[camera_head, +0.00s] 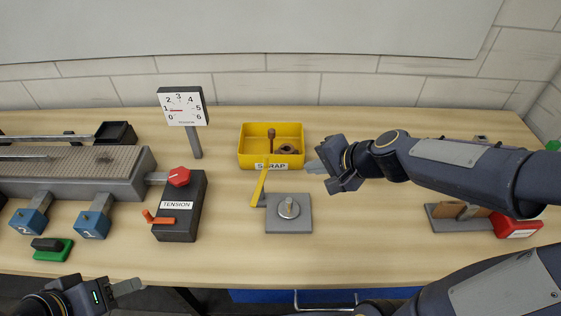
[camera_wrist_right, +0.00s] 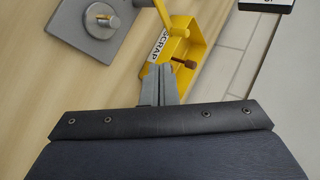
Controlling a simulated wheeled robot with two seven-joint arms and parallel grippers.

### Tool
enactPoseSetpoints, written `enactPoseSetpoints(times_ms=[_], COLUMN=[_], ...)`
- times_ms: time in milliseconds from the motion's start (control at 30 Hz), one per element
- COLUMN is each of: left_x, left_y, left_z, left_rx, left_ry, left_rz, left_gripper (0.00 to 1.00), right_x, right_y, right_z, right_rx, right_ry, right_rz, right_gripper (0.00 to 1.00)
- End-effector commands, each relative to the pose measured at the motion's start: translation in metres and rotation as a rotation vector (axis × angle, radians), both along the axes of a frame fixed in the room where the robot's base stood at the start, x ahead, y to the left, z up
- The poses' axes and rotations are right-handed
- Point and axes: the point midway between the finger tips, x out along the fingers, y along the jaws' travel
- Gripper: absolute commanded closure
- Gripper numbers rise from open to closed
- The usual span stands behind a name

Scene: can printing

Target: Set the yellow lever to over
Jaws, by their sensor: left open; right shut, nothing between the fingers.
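The yellow lever (camera_head: 259,187) rises from the left side of a grey base plate (camera_head: 302,224) and leans slightly right toward the yellow bin. A round metal disc with a peg (camera_head: 289,208) sits on the plate. In the right wrist view, a yellow bar that looks like the lever (camera_wrist_right: 163,12) shows beyond my fingertips, beside the disc (camera_wrist_right: 101,17). My right gripper (camera_head: 313,167) is shut and empty, to the right of the lever and apart from it; its closed fingers (camera_wrist_right: 158,80) point toward the bin in the wrist view. My left gripper (camera_head: 125,287) is open at the lower left, far from the lever.
The yellow SCRAP bin (camera_head: 245,160) stands behind the lever, with brown pieces in it. A black TENSION box (camera_head: 180,222) with a red knob and orange handle stands left; a dial (camera_head: 183,106) stands behind it. Bare tabletop lies right of the grey plate.

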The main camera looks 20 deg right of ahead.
Motion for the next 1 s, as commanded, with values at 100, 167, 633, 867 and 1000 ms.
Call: enactPoseSetpoints(times_ms=[100, 167, 633, 867, 1000], left_x=[0.000, 0.000, 0.000, 0.000, 0.000], left_y=[0.000, 0.000, 0.000, 0.000, 0.000], left_z=[-0.001, -0.003, -0.031, -0.013, -0.011], left_rx=[0.000, 0.000, 0.000, 0.000, 0.000], left_ry=[0.000, 0.000, 0.000, 0.000, 0.000], left_rz=[0.000, 0.000, 0.000, 0.000, 0.000], left_gripper=[0.54, 0.54, 0.54, 0.54, 0.54], right_x=[0.002, 0.005, 0.060, 0.086, 0.093], right_y=[0.002, 0.004, 0.042, 0.059, 0.064], right_z=[-0.003, -0.007, -0.073, -0.066, -0.067], right_rx=[0.001, 0.001, 0.001, 0.000, -0.001], right_ry=[0.000, 0.002, 0.004, 0.001, 0.000], right_rz=[0.002, 0.004, 0.004, 0.004, 0.004], right_gripper=[1.00, 1.00, 1.00, 1.00, 1.00])
